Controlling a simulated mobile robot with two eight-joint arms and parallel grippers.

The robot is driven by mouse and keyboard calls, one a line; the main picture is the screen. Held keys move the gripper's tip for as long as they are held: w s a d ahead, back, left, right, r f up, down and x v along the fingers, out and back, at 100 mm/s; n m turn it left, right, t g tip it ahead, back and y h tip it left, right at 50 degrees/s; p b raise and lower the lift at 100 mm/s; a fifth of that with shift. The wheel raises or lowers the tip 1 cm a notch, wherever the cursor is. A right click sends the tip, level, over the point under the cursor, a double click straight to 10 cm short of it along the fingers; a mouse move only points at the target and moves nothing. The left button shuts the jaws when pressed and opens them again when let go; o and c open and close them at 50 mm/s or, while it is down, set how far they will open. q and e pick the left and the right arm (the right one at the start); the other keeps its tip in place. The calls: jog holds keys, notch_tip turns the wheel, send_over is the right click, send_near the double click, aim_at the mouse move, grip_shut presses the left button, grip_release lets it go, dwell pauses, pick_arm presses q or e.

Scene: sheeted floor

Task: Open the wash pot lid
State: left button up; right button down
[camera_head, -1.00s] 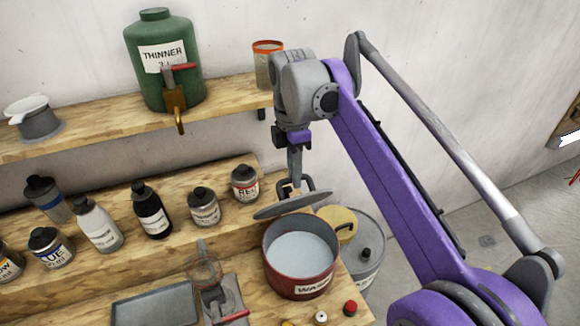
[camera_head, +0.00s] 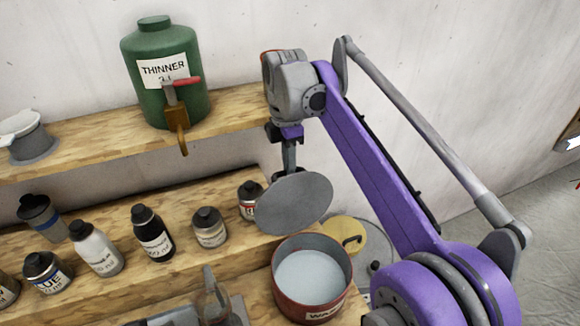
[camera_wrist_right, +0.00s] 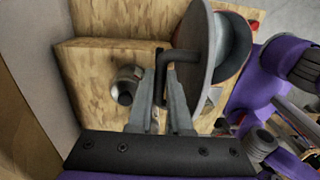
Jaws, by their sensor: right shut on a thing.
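The red wash pot (camera_head: 313,280) stands on the lower wooden bench in the head view, open at the top, with pale liquid inside. Its round grey lid (camera_head: 295,204) is off the pot, raised above and behind it and tilted with its flat face toward the head camera. My right gripper (camera_wrist_right: 162,92) is shut on the lid's dark handle (camera_wrist_right: 178,55) in the right wrist view, where the lid (camera_wrist_right: 215,50) shows almost edge-on. In the head view the lid hides the fingertips. My left gripper is not in view.
Several paint bottles (camera_head: 152,235) stand on the middle shelf left of the lid. A green thinner container (camera_head: 165,100) with a tap stands on the upper shelf. A yellow-lidded can (camera_head: 345,237) is right of the pot. A wall is behind.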

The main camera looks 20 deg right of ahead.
dwell(0.3)
jog(key=c, duration=0.8)
grip_release()
jog(key=shift+c, duration=0.2)
jog(key=shift+r, duration=0.1)
notch_tip(320, 180, up, 11)
jog(key=shift+w+f, duration=0.2)
jog(key=shift+w, duration=0.25)
